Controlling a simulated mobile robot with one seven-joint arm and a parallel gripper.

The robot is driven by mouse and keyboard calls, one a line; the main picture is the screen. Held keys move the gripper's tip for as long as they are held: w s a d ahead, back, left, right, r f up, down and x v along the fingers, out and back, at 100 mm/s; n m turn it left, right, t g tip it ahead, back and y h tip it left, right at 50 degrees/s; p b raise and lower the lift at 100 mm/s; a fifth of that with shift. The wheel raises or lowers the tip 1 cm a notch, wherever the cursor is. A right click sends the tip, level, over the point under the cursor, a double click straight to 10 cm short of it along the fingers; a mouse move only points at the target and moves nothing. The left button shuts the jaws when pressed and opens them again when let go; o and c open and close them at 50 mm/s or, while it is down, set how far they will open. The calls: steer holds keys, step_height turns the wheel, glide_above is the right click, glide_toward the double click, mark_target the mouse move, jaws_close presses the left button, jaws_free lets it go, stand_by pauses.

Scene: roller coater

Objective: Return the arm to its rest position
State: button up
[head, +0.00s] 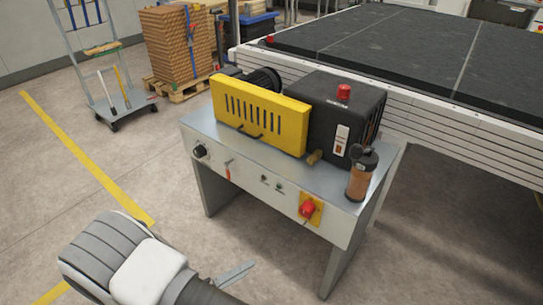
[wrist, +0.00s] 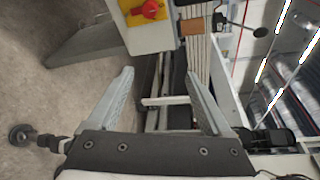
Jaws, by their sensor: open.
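My gripper (wrist: 159,73) is open and empty in the wrist view, its two grey fingers spread well apart. In the head view my arm reaches in at the bottom left, in front of the coater table, and a grey finger (head: 235,272) shows low over the floor. The roller coater (head: 262,112), with a yellow slotted guard and a black housing, stands on a grey metal table (head: 255,165). My gripper touches nothing that I can see. The wrist view is turned on its side and shows the red knob (wrist: 152,9) on its yellow plate at the top.
The red knob (head: 307,209) sits on the table's front panel. A brown bottle with a dark top (head: 360,178) stands at the table's right corner. A large dark conveyor (head: 400,50) lies behind. A hand trolley (head: 105,85) and stacked cartons (head: 177,45) stand back left. Floor at left is clear.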

steer(key=w+d+r+m+g+y, duration=0.25)
steer(key=d+r+m+g, duration=0.55)
steer(key=r+m, duration=0.5)
steer(key=s+d+r+m+t+y, duration=0.1)
steer(key=s+d+r+m+y, duration=0.3)
steer(key=r+m, duration=0.4)
steer(key=s+d+r+m+t+y, duration=0.25)
steer(key=d+r+m, duration=0.3)
steer(key=m, duration=0.45)
steer(key=s+d+r+m+y, duration=0.3)
steer(key=d+r+m+y, duration=0.1)
steer(key=r+m, duration=0.4)
step_height(320, 180, up, 13)
steer(key=m+p, duration=0.1)
steer(key=p, duration=1.2)
steer(key=shift+d+f+p, duration=0.15)
steer(key=shift+f+p, duration=0.05)
steer(key=shift+p, duration=0.1)
steer(key=shift+c, duration=0.4)
